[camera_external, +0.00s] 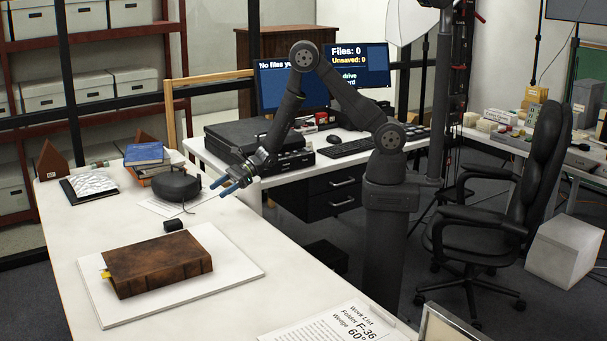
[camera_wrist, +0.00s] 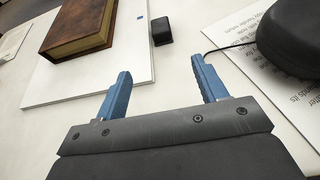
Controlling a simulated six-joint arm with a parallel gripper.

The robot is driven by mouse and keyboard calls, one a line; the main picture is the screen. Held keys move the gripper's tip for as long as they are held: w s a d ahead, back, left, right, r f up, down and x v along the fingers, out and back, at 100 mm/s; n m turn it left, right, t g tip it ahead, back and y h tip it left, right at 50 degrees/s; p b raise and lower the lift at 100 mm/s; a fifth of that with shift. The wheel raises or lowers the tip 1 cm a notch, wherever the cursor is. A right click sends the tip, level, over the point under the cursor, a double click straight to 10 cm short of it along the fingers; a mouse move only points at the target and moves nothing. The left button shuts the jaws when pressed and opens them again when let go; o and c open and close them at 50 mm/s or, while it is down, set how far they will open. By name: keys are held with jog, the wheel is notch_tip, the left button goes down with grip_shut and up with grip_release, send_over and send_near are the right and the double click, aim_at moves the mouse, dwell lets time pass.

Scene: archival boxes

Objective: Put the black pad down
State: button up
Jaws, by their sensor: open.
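A small black block (camera_external: 173,225), possibly the black pad, rests on the white table beside the far edge of a white board (camera_external: 240,273). It also shows in the wrist view (camera_wrist: 161,31), upper middle, apart from my fingers. A larger rounded black object (camera_external: 174,186) with a thin cord sits on a printed sheet; part of it shows at the upper right of the wrist view (camera_wrist: 292,35). I cannot tell for certain which is the pad. My gripper (camera_external: 222,187) has blue fingers, open and empty (camera_wrist: 161,68), above the table to the right of both.
A brown leather book (camera_external: 160,262) lies on the white board. Stacked books (camera_external: 145,156) and a silvery packet (camera_external: 90,185) lie at the table's far end. A work list sheet (camera_external: 335,325) is at the front. Table around the block is partly clear.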

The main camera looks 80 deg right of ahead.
send_near(179, 220)
jog(key=shift+x, duration=4)
jog(key=c, duration=1.2)
jog(key=shift+o, duration=0.2)
